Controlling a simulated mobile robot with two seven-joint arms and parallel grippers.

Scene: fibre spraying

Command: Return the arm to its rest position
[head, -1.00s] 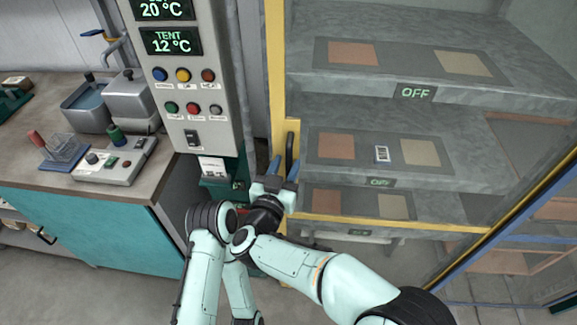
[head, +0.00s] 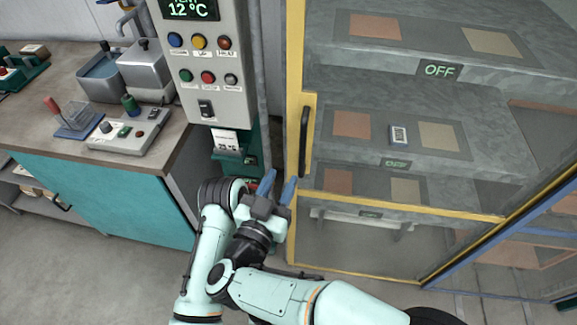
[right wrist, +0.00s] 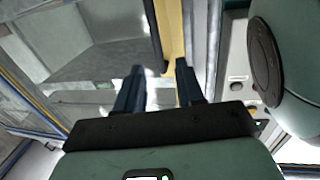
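My right gripper (head: 278,183) is in the lower middle of the head view, in front of the glass cabinet's left edge, fingers pointing up. Its two blue fingers stand apart. The right wrist view also shows the gripper (right wrist: 158,67) with an empty gap between the fingers. My right arm is folded, with its links filling the bottom middle of the head view. My left gripper is not visible.
A glass-fronted cabinet (head: 296,150) with a yellow frame and dark handle (head: 308,140) stands at right, displays reading OFF. A control panel (head: 212,90) stands left of it. A teal workbench (head: 100,200) with small devices is at left. Grey floor shows below.

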